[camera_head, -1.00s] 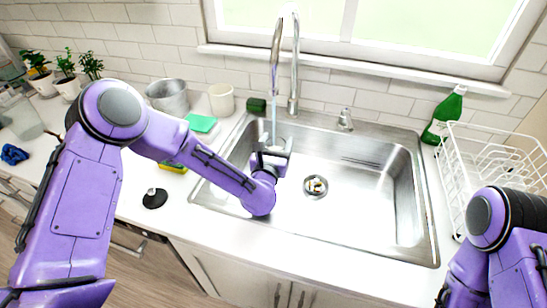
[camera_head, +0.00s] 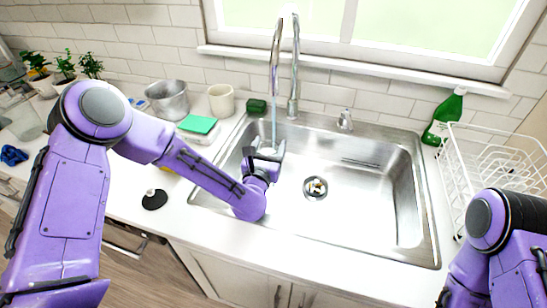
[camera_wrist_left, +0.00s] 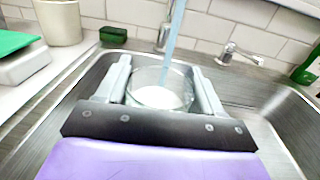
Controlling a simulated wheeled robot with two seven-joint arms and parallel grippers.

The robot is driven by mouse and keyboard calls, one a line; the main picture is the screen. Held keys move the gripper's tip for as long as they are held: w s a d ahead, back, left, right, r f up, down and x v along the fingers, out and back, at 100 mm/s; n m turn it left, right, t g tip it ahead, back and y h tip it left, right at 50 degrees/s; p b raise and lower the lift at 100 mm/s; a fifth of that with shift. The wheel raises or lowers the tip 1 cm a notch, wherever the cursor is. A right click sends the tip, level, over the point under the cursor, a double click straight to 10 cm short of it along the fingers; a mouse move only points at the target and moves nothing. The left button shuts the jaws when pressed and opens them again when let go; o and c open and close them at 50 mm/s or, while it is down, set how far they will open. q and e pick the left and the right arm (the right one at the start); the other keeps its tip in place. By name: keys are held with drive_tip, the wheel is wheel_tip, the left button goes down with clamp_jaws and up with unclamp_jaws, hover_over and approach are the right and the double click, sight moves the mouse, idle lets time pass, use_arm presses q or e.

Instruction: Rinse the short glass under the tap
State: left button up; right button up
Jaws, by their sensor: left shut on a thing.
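My left gripper (camera_head: 265,152) is over the left part of the sink (camera_head: 375,200), below the tap (camera_head: 295,65). It is shut on the short glass (camera_wrist_left: 160,76), which is clear and sits between the two fingers in the left wrist view. A blue stream of water (camera_wrist_left: 173,30) comes down from the tap to the glass. White shows inside the glass. In the head view the glass is mostly hidden by the gripper. My right arm shows at the lower right, but its gripper is out of view.
A white dish rack (camera_head: 480,165) and a green bottle (camera_head: 446,115) stand right of the sink. The sink's right half is clear around the drain (camera_head: 315,188).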

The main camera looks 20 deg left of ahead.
use_arm(q)
drive_tip(key=s, duration=0.3)
drive_tip(key=s+a, duration=0.1)
drive_tip(key=s, duration=0.1)
drive_tip(key=shift+s+a+b, duration=0.2)
drive_tip(key=shift+s+b, duration=0.15)
drive_tip(key=shift+s, duration=0.05)
drive_tip(key=shift+r, duration=0.1)
idle(1.0)
drive_tip(key=s+a+r+p, duration=0.1)
drive_tip(key=s+r+p, duration=0.1)
drive_tip(key=s+r, duration=0.2)
drive_tip(key=shift+s, duration=0.45)
